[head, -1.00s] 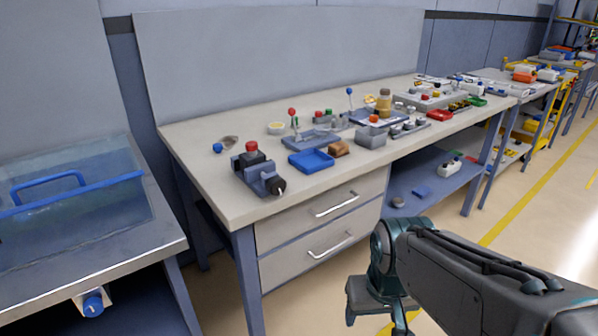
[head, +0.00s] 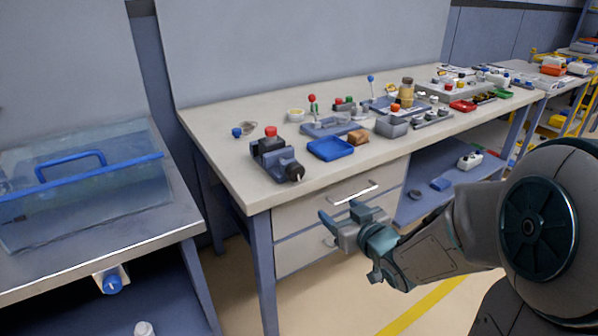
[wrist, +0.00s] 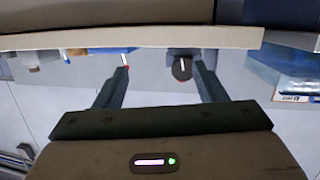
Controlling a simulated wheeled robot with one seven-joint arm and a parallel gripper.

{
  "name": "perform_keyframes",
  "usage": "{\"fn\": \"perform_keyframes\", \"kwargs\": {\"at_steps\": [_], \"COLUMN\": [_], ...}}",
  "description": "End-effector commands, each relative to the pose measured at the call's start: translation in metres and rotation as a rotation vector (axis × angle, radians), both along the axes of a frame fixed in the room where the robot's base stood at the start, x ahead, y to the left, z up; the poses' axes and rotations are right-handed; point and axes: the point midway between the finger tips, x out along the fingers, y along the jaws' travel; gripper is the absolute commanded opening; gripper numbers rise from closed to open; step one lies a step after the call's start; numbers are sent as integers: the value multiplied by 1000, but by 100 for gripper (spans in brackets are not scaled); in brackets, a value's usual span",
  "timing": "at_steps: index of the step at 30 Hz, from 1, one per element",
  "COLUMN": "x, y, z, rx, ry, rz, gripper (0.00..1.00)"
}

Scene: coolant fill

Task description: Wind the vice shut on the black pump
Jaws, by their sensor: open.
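The blue-grey vice (head: 280,164) stands near the left front corner of the workbench. The black pump (head: 267,146), with a red cap on top, sits at the vice's back end; I cannot tell how tightly the jaws meet it. The vice's round black knob (head: 295,172) faces the front edge. In the wrist view a round black knob with a white line (wrist: 182,69) shows beyond the fingers, nearer the right one. My gripper (head: 340,212) is open and empty, in front of the drawers, below and right of the vice and apart from it. Its two fingers also show in the wrist view (wrist: 160,75).
The workbench (head: 225,165) has drawers with a handle (head: 356,193) close behind my gripper. A blue tray (head: 331,149) lies right of the vice. A clear tank with a blue handle (head: 70,164) stands on the left table. The floor before the bench is clear.

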Motion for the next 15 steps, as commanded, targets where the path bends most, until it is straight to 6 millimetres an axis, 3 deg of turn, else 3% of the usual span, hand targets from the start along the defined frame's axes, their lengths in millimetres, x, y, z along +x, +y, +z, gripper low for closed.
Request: {"fn": "perform_keyframes", "kwargs": {"at_steps": [7,15], "x": [-7,1], "y": [20,30], "z": [23,29], "rx": [149,172], "ry": [-129,-148], "rz": [122,142], "gripper": [65,65]}}
